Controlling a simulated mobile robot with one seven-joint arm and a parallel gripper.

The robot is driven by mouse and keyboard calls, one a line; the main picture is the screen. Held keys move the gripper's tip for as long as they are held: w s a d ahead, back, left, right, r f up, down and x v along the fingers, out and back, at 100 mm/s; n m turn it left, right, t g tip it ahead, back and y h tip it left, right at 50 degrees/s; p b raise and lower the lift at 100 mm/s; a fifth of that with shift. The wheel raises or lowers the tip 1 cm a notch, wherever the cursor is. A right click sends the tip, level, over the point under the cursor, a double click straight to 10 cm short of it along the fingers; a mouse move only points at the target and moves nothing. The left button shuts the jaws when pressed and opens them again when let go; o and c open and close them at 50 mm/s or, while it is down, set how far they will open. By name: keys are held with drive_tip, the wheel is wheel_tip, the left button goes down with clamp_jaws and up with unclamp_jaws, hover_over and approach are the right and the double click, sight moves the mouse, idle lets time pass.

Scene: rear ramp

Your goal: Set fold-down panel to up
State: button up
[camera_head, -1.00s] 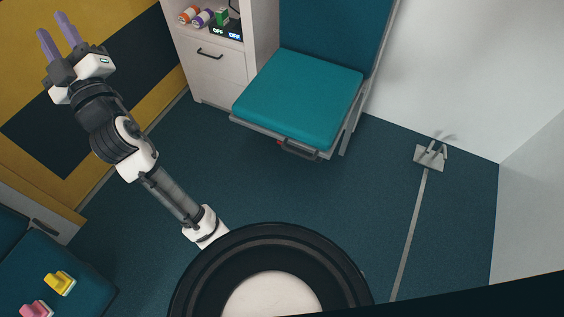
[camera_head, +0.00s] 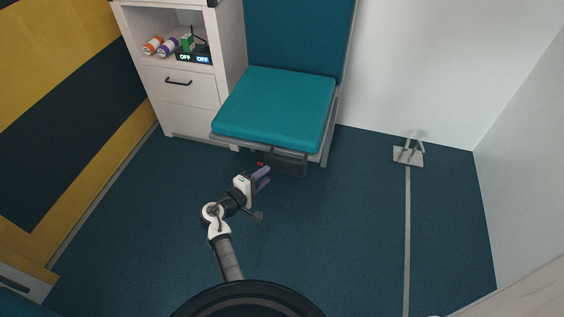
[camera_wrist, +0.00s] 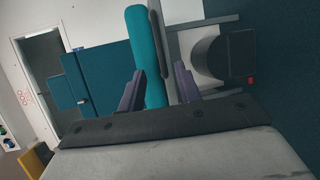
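The fold-down panel seems to be the teal padded seat (camera_head: 275,105). It lies flat, folded down, below a dark teal backrest (camera_head: 298,38). My gripper (camera_head: 263,179) is low, in front of and slightly left of that edge. In the wrist view the seat (camera_wrist: 146,50) shows edge-on, beyond and between the two purple fingers of my gripper (camera_wrist: 158,88). The fingers are apart with nothing visibly held. Whether they touch the panel cannot be told.
A white cabinet (camera_head: 180,95) with a drawer and an open shelf of small bottles stands left of the seat. A floor bracket (camera_head: 408,155) with a grey strip (camera_head: 407,235) lies to the right. The blue floor between is clear.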

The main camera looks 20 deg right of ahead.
sight(284, 159)
drive_tip(key=x, duration=1.1)
drive_tip(key=shift+w+d+f, duration=0.1)
drive_tip(key=shift+w+d, duration=0.1)
drive_tip(key=shift+d, duration=0.05)
drive_tip(key=shift+c, duration=0.2)
clamp_jaws()
